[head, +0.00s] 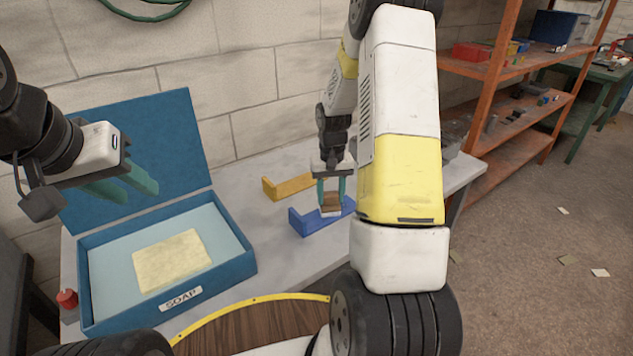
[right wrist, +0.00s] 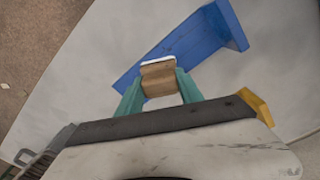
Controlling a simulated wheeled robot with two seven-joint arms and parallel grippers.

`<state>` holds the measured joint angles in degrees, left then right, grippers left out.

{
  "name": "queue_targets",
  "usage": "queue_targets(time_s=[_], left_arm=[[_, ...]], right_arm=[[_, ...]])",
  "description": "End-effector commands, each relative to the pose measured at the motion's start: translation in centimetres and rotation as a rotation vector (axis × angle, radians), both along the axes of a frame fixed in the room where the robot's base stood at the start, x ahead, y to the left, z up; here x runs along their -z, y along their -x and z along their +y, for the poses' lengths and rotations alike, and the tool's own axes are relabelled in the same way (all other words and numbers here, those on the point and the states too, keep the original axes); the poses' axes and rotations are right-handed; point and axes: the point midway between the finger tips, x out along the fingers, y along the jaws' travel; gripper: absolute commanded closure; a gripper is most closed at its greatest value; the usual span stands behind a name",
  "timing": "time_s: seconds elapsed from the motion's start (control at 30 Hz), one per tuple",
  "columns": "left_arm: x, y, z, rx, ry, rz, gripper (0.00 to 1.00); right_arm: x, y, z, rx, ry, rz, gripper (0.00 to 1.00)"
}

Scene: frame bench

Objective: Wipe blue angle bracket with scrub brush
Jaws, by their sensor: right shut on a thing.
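The blue angle bracket (head: 308,222) lies on the grey bench, and it also shows in the right wrist view (right wrist: 200,45). My right gripper (head: 330,196) is shut on the scrub brush (head: 331,203), a brown block with a white edge. In the right wrist view the brush (right wrist: 159,80) sits between the teal fingers, its white edge over or against the bracket; I cannot tell if they touch. My left gripper (head: 132,187) is in front of the blue box's raised lid, its teal fingers apart, with nothing seen between them.
A yellow angle bracket (head: 288,187) lies behind the blue one. An open blue box (head: 246,266) labelled SOAP holds a pale yellow block (head: 172,260) at the left. A small red-topped item (head: 67,299) stands beside it. An orange shelf (head: 488,90) stands at the right.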

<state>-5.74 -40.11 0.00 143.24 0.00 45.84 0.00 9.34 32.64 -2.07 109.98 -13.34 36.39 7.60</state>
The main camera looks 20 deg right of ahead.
Motion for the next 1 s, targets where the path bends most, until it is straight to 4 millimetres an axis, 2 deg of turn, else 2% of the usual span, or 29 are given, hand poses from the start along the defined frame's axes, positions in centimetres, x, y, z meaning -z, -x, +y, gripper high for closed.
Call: queue_targets(time_s=[0.07, 0.17, 0.7, 1.0], left_arm=[[0.0, 0.0, 0.0, 0.0, 0.0, 0.0, 0.64], [0.0, 0.0, 0.0, 0.0, 0.0, 0.001, 0.64], [0.0, 0.0, 0.0, 0.0, 0.0, 0.0, 0.64], [0.0, 0.0, 0.0, 0.0, 0.0, 0.0, 0.64]], right_arm=[[-0.3, 0.0, 0.1, 0.0, 0.0, 0.001, 0.94], [-2.6, 0.0, 0.2, -0.001, 0.001, -0.004, 0.94], [-7.3, 0.2, 0.6, -0.002, 0.0, -0.002, 0.94], [-8.3, 0.3, 0.7, -0.002, 0.0, 0.0, 0.94]])
